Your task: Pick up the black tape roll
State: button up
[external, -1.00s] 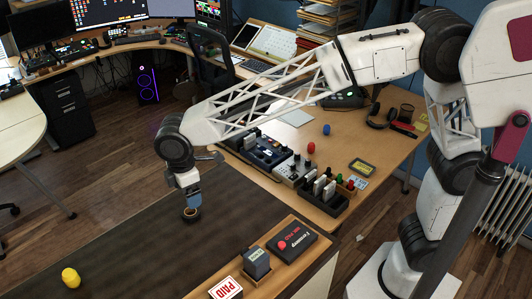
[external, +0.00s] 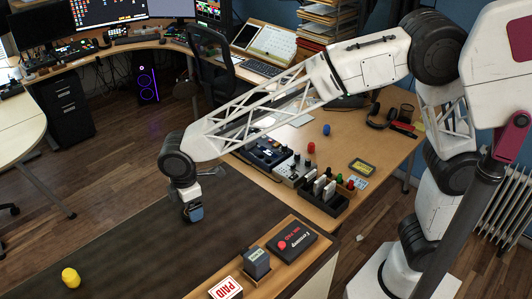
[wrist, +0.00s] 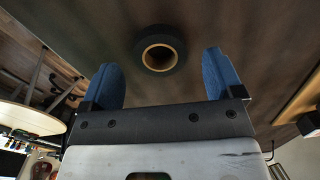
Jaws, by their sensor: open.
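The black tape roll (wrist: 160,34) shows in the wrist view as a dark ring with a tan inner core. It lies on the dark mat (external: 110,225). My gripper (wrist: 160,62) is open, with its two blue fingers apart to the left and right of the roll in that view. Nothing is held, and I cannot tell the exact height of the fingertips over the mat. In the external view my gripper (external: 195,213) hides the roll.
A yellow object (external: 70,277) stands on the mat at the lower left. A wooden tray (external: 287,265) with a PAID card (external: 226,288), a dark box (external: 257,263) and a black case (external: 292,240) runs along the right. A cluttered desk (external: 395,152) stands behind.

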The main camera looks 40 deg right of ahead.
jog(key=shift+f, duration=1.1)
jog(key=c, duration=1)
